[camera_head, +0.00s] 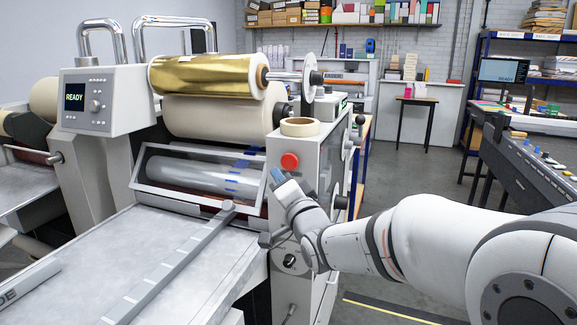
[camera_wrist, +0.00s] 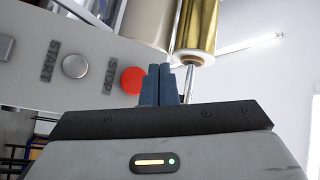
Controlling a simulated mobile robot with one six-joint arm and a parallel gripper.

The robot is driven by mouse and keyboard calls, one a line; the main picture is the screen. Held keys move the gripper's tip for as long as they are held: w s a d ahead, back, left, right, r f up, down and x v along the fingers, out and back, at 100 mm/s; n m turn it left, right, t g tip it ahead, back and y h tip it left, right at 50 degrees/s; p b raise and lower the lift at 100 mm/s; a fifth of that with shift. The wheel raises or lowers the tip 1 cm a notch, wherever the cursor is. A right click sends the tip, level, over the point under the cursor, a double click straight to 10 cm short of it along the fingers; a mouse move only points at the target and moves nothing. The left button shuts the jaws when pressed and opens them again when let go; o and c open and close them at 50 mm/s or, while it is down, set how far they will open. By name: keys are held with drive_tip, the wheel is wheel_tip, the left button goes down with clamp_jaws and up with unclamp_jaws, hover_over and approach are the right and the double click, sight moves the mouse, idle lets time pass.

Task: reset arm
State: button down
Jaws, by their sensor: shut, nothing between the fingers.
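My gripper (camera_head: 278,176) is at the end of my white arm, which reaches in from the right in the head view. Its blue fingers are just below the red button (camera_head: 289,161) on the machine's side panel. In the wrist view, the fingers (camera_wrist: 162,82) are together with nothing between them. The red button (camera_wrist: 132,80) shows just left of the fingertips there and is partly hidden by them. I cannot tell whether the fingers touch the panel.
The laminating machine (camera_head: 330,150) fills the left and middle, with a gold roll (camera_head: 200,74) on top and a tape roll (camera_head: 300,126) on its side housing. Its flat feed table (camera_head: 150,255) lies front left. A control console (camera_head: 530,165) stands at right. Grey floor (camera_head: 410,175) is open between.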

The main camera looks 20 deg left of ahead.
drive_tip(key=shift+d, duration=0.1)
idle(0.4)
drive_tip(key=s+d+f+g+h, duration=0.1)
drive_tip(key=d+f+g+h, duration=0.15)
drive_tip(key=d, duration=0.45)
drive_tip(key=s+d+f+n+g+h, duration=0.15)
drive_tip(key=d+f+h, duration=0.25)
drive_tip(key=d, duration=0.4)
drive_tip(key=s+d+f+g+h, duration=0.1)
drive_tip(key=s+d+f+h, duration=0.1)
drive_tip(key=d+f+h, duration=0.35)
drive_tip(key=s+d+f+n+g, duration=0.1)
drive_tip(key=s+d+f+g, duration=0.2)
drive_tip(key=s+d, duration=0.4)
drive_tip(key=s+d+f+n+g+h+p, duration=0.1)
drive_tip(key=s+d+f+g, duration=0.2)
drive_tip(key=s, duration=1.1)
drive_tip(key=d+g, duration=0.2)
drive_tip(key=d, duration=0.2)
drive_tip(key=shift+f, duration=0.2)
